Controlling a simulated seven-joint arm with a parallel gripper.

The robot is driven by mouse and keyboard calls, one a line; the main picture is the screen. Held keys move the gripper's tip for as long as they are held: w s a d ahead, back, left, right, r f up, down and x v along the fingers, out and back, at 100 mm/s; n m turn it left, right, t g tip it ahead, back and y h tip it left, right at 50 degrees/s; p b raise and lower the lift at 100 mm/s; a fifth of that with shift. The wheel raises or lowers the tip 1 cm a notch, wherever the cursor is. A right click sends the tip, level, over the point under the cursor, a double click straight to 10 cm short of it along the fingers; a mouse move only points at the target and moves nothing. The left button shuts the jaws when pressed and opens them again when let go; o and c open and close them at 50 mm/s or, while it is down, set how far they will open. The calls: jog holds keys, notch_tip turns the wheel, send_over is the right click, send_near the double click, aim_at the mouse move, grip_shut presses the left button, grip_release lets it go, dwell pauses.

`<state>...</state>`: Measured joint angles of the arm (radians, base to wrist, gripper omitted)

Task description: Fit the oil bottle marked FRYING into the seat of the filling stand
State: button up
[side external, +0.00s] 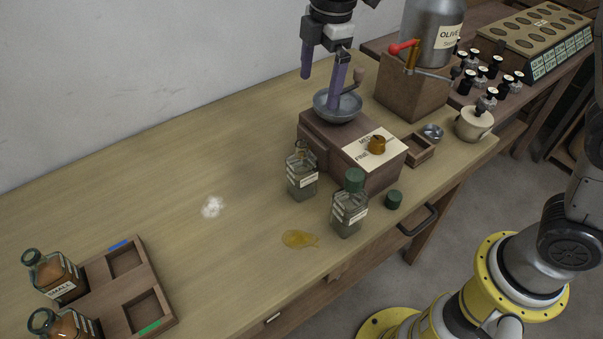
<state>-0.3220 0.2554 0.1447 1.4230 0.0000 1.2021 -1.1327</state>
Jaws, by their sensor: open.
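Two square glass bottles stand upright on the bench: an uncapped one (302,178) and one with a green cap (349,207). Both have pale labels, too small to read, so I cannot tell which says FRYING. A wooden tray (155,285) at lower left has two empty square recesses with a blue and a green mark. A wooden block (408,92) stands under a metal OLIVE can (432,35) with a red-handled tap. I cannot tell which of these is the filling stand. My gripper (321,92) is open and empty, its purple fingers in front of or over a metal bowl.
The bowl (323,108) tops a wooden mill (325,135). A loose green cap (394,200), an oil puddle (299,239) and white powder (212,206) lie on the bench. Two brown-filled bottles (58,278) stand at lower left. The bench's left-middle is mostly clear.

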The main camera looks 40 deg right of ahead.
jog(key=g, duration=0.1)
send_over(300, 144)
notch_tip(300, 144, down, 7)
jog(key=shift+n, duration=0.4)
jog(key=f, duration=0.7)
jog(key=shift+s+a, duration=0.25)
jog(key=shift+s, duration=0.15)
jog(key=shift+d+f, duration=0.1)
jog(key=shift+f, duration=3)
jog(key=shift+r, duration=0.1)
grip_shut()
